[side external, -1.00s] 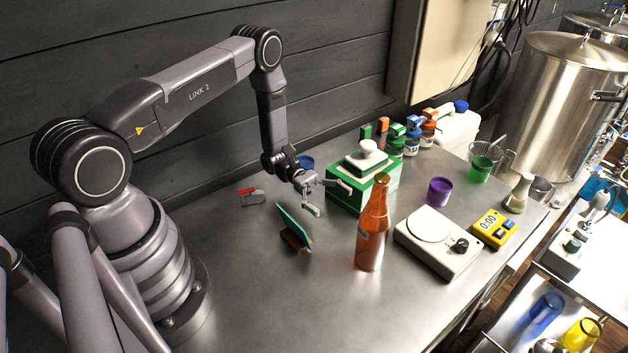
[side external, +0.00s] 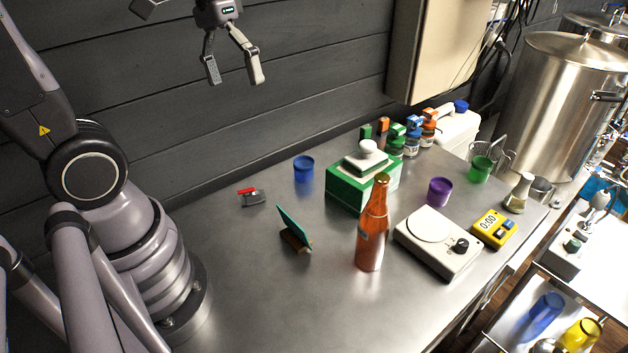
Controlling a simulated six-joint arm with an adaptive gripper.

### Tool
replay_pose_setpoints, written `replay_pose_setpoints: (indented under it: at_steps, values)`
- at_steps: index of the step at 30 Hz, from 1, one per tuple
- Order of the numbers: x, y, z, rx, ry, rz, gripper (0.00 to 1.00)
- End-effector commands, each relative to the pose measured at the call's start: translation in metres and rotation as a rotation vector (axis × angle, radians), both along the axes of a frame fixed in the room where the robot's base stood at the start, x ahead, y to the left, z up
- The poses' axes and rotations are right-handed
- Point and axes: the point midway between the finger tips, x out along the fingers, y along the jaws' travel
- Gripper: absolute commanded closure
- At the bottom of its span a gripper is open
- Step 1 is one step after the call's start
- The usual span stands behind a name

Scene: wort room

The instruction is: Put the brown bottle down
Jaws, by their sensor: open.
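The brown bottle (side external: 372,232) stands upright on the metal bench, left of the white scale. It looks reddish-brown, with a gold cap at its top. My gripper (side external: 234,76) is high in the upper left of the side view, in front of the dark wall. Its two fingers are spread apart with nothing between them. It is well above the bench and clear of the bottle.
Around the bottle are a green box (side external: 349,191) with a white top, a white scale (side external: 437,242), a yellow timer (side external: 494,229) and a purple cup (side external: 440,191). A blue cup (side external: 303,169), a red-handled tool (side external: 251,196) and a teal panel on a stand (side external: 294,228) are further left. The front-left bench is clear.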

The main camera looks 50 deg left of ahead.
Motion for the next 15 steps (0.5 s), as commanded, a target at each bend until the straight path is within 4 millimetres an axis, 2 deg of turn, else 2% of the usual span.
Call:
replay_pose_setpoints:
  at_steps: [1, 6, 10, 15]
  values:
    - [-0.014, 0.004, 0.01, 0.057, -0.093, -0.036, 0.12]
    - [-0.045, 0.021, 0.026, 0.219, -0.331, -0.123, 0.12]
    - [-0.057, 0.029, 0.032, 0.287, -0.435, -0.155, 0.12]
    - [-0.061, 0.032, 0.034, 0.315, -0.473, -0.168, 0.12]
